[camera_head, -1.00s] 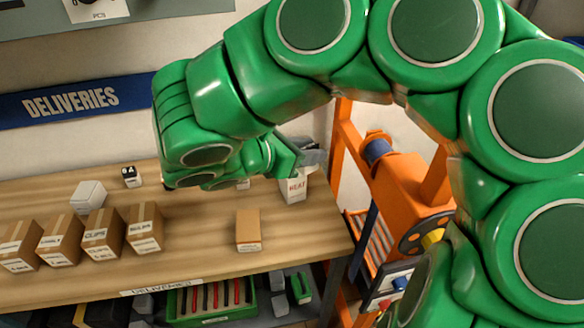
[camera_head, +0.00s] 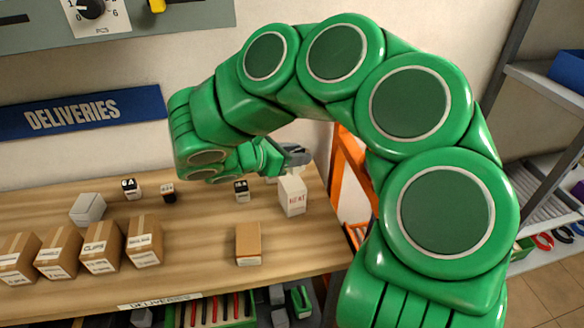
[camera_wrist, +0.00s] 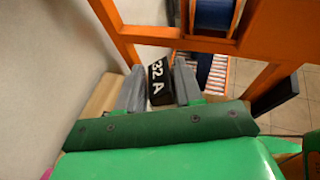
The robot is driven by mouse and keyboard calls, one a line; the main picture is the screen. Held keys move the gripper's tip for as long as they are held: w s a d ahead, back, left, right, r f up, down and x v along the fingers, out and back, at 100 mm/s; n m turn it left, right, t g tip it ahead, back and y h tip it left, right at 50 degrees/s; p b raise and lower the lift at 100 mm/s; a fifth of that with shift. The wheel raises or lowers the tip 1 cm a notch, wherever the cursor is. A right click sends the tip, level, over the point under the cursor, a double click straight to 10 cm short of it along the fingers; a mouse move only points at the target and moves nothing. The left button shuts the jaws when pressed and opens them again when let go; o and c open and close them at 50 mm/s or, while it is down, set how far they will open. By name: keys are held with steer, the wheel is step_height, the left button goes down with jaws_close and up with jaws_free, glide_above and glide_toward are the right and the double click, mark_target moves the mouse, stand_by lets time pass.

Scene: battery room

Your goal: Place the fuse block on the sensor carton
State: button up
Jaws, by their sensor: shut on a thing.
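My gripper (camera_wrist: 160,88) is shut on a black fuse block (camera_wrist: 159,82) marked "32 A" in the wrist view. In the head view my gripper (camera_head: 297,156) is above the back right of the bench, just behind and above a white box marked "HEAT" (camera_head: 292,195); the held block is hard to make out there. Brown cartons stand on the bench: a row at the left, including one marked "CLIPS" (camera_head: 102,247), and a single one (camera_head: 248,244) at the front middle. Most labels are too small to read, so I cannot tell which is the sensor carton.
Small black-and-white blocks (camera_head: 241,190) stand towards the back of the wooden bench (camera_head: 200,225). A pale box (camera_head: 88,209) sits behind the carton row. The bench middle is clear. An orange frame (camera_head: 347,175) stands beyond the right end, with shelving (camera_head: 545,90) further right.

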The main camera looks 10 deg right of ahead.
steer(key=shift+w+f, duration=1)
steer(key=shift+f, duration=0.2)
steer(key=shift+w+f, duration=0.95)
steer(key=shift+f, duration=1.7)
steer(key=shift+f, duration=0.1)
steer(key=o, duration=1.1)
steer(key=shift+a, duration=0.2)
steer(key=shift+v, duration=5.9)
